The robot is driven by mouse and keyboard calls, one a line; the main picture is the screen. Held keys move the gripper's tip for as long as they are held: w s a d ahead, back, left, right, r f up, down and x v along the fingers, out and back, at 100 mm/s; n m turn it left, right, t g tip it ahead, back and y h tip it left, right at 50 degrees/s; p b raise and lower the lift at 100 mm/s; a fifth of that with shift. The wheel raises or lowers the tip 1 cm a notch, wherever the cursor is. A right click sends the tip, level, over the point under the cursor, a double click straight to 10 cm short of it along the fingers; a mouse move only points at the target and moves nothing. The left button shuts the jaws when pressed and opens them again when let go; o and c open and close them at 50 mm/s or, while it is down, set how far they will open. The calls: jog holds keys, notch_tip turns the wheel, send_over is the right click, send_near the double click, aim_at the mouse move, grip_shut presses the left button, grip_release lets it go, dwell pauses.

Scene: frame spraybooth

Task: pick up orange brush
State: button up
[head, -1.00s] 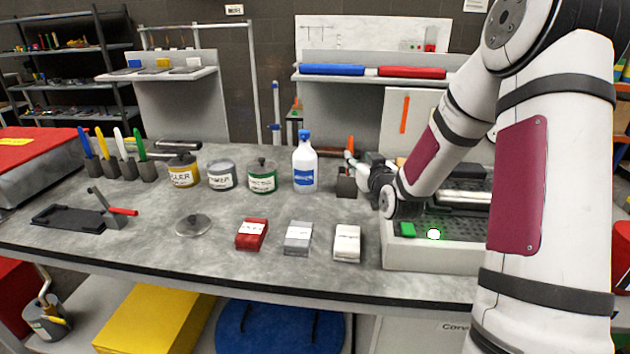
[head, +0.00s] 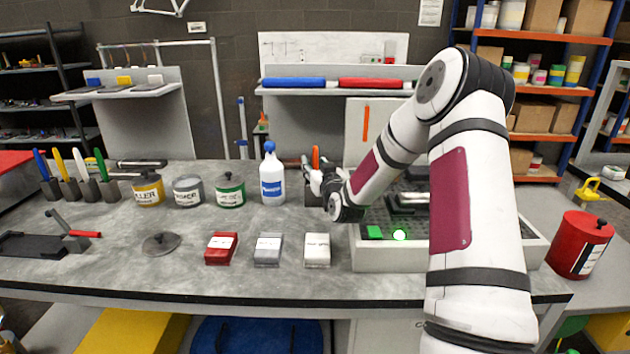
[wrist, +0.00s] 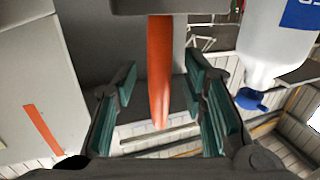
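The orange brush (head: 315,156) stands upright in a dark holder (head: 312,195) at the back of the grey bench, right of the white bottle. In the wrist view its orange handle (wrist: 159,70) hangs between my fingers, with clear gaps on both sides. My gripper (wrist: 162,88) is open, with its green-padded fingers to the left and right of the handle. In the head view my gripper (head: 315,178) is at the brush and partly hides it and its holder. The brush's lower end is hidden.
The white bottle with blue cap (head: 271,180) stands close left of my gripper; it also shows in the wrist view (wrist: 265,45). A grey tray with a green light (head: 365,258) lies under my arm. Cans (head: 230,192) and small boxes (head: 268,250) stand left.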

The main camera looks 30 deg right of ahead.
jog(key=shift+w, duration=0.15)
grip_shut()
